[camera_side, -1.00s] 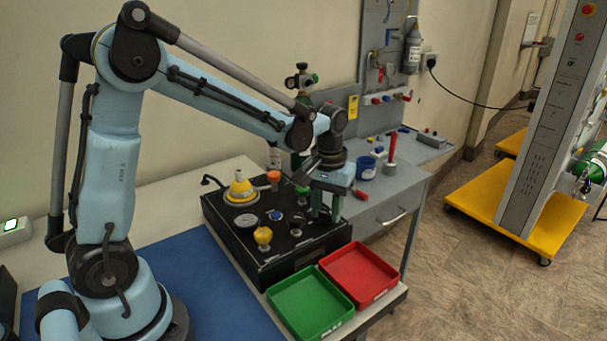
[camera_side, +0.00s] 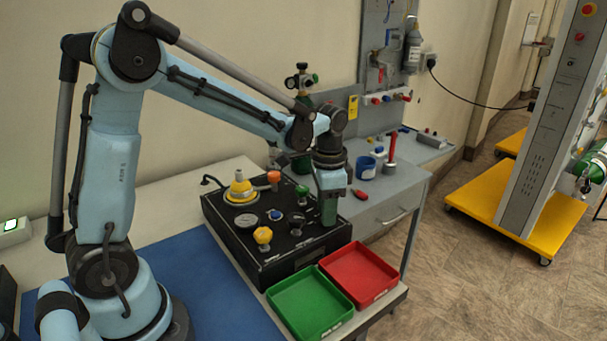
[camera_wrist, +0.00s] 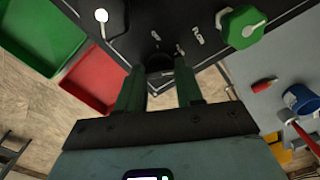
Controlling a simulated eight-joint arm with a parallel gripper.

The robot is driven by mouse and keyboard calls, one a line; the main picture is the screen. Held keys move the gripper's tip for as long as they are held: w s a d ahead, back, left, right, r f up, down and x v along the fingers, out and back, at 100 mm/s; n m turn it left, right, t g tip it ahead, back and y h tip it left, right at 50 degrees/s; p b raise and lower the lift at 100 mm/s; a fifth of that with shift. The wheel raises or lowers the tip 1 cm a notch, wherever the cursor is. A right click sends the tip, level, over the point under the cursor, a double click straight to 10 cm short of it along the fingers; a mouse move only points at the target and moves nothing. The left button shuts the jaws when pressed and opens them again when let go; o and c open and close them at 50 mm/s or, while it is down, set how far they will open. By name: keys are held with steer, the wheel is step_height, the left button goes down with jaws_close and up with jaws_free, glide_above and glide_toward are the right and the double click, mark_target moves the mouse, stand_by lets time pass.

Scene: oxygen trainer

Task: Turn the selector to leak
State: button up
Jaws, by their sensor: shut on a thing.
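The selector is a dark knob (camera_wrist: 158,63) on the black trainer box (camera_side: 262,248). In the wrist view it sits between my two green fingers, with small white marks on the panel just beyond it; they are too small to read. My gripper (camera_side: 329,210) points down at the right end of the box and is shut on the knob. The fingers also show in the wrist view (camera_wrist: 159,88), one on each side of the knob. In the side view my gripper hides the selector, so its pointing direction cannot be told.
A green knob (camera_wrist: 241,27) stands right of the selector in the wrist view. Yellow (camera_side: 263,236) and orange (camera_side: 273,177) knobs and a gauge (camera_side: 246,221) share the box. Green (camera_side: 311,304) and red (camera_side: 358,273) trays lie in front.

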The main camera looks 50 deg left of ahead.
steer(key=m, duration=0.6)
steer(key=shift+m, duration=0.4)
stand_by(0.3)
steer(key=o, duration=1)
steer(key=shift+o, duration=0.2)
steer(key=shift+r, duration=0.1)
step_height(320, 180, up, 12)
